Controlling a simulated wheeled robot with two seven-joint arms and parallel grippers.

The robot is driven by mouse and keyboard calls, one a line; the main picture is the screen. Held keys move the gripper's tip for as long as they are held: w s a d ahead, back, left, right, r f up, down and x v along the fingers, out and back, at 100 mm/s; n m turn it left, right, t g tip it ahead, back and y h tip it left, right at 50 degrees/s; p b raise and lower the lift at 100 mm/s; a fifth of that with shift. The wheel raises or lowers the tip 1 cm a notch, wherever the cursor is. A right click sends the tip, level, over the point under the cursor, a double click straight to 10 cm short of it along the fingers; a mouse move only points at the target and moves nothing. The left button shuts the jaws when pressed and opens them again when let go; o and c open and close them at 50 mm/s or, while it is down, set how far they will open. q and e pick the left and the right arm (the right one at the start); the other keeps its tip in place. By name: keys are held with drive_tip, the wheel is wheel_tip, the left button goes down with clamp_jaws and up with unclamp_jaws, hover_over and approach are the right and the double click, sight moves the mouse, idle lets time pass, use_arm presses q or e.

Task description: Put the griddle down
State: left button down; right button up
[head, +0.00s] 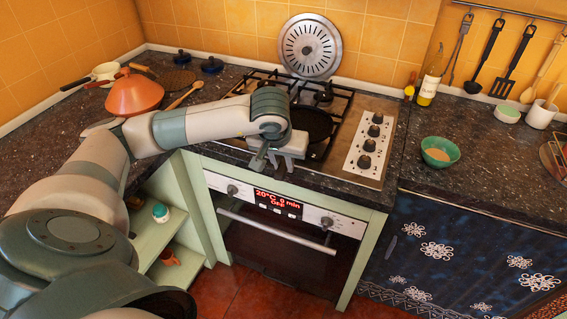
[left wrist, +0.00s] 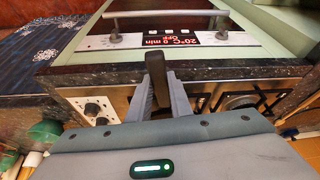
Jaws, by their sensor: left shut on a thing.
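The griddle (head: 314,124) is a dark round pan over the front part of the gas hob (head: 346,106) in the head view. My arm hides part of it. My left gripper (head: 280,156) is at the hob's front edge, shut on the griddle's handle. In the left wrist view the dark handle (left wrist: 156,78) stands between the fingers of the left gripper (left wrist: 160,88). I cannot tell whether the pan touches the grate. My right gripper is in neither view.
A silver round disc (head: 309,47) leans on the back wall. An orange tagine (head: 134,95) stands on the left counter. A green bowl (head: 440,151) and a bottle (head: 430,80) stand on the right counter. The oven (head: 285,222) is below the hob.

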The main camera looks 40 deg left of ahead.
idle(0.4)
use_arm(q)
drive_tip(key=c, duration=1.5)
unclamp_jaws()
drive_tip(key=shift+c, duration=0.2)
